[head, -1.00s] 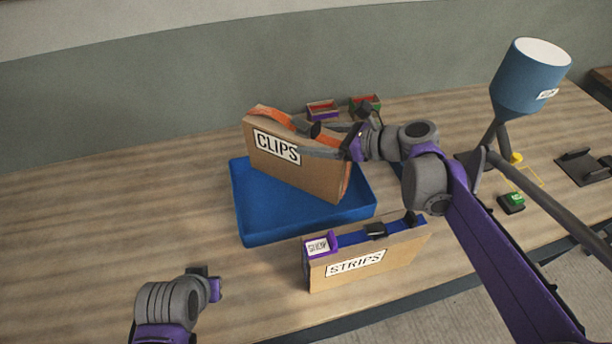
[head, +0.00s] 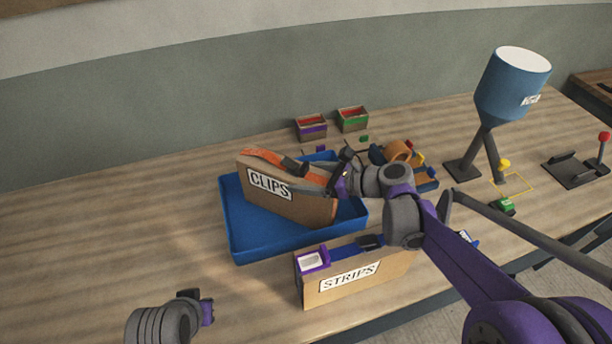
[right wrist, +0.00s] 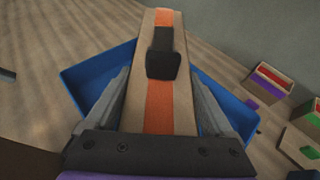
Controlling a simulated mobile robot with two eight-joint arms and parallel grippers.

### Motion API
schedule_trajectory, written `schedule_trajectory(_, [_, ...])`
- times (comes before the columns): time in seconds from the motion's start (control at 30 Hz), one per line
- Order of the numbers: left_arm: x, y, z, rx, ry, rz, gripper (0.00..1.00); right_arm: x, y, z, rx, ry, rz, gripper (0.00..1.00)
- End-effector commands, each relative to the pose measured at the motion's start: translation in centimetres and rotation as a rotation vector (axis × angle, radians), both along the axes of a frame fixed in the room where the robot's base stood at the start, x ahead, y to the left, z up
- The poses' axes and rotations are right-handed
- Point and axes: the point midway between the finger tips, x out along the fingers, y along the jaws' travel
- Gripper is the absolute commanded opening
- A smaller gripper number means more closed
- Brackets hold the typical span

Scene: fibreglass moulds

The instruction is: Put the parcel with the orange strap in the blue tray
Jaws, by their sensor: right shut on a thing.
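The parcel with the orange strap (head: 290,205) is a cardboard box labelled CLIPS, upright, with a dark buckle on its top. It is over the blue tray (head: 240,243), within its outline; I cannot tell whether its bottom touches the tray floor. My right gripper (head: 325,175) is shut on the parcel near its top. In the right wrist view the two fingers lie along both sides of the parcel (right wrist: 160,110), with the tray (right wrist: 90,78) below. My left gripper (head: 200,302) is at the lower left, away from the parcel, and its jaws are unclear.
A parcel labelled STRIPS (head: 350,280) with a blue strap stands right in front of the tray. Two small bins (head: 312,128) and loose items stand behind. A blue hopper (head: 512,85) stands at the right. The table's left is clear.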

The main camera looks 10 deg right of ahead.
Motion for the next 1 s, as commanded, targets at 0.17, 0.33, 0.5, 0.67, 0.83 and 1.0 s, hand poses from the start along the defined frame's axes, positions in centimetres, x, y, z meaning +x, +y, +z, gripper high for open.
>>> schedule_trajectory(0.17, [0.0, 0.0, -0.1, 0.0, 0.001, 0.0, 0.0, 0.0, 0.0, -0.1, 0.0, 0.0, 0.0, 1.0])
schedule_trajectory(0.33, [0.0, 0.0, 0.0, 0.0, 0.0, 0.0, 0.0, 0.0, 0.0, 0.0, 0.0, 0.0, 0.0, 1.0])
schedule_trajectory(0.5, [0.0, 0.0, 0.0, 0.0, 0.0, 0.0, 0.0, -0.6, -1.2, 0.7, -0.001, 0.001, -0.004, 1.0])
schedule_trajectory(0.67, [-0.1, 0.0, -0.2, 0.0, 0.001, 0.0, 0.0, -2.4, -3.7, 1.9, 0.0, 0.0, -0.007, 1.0])
schedule_trajectory(0.83, [-0.1, 0.0, -0.4, 0.0, 0.002, 0.0, 0.0, -4.2, -6.5, 3.3, -0.001, 0.0, -0.005, 1.0])
schedule_trajectory(1.0, [-0.2, 0.0, -0.5, 0.0, 0.003, 0.0, 0.0, -5.6, -8.4, 4.3, 0.0, 0.001, -0.004, 1.0])
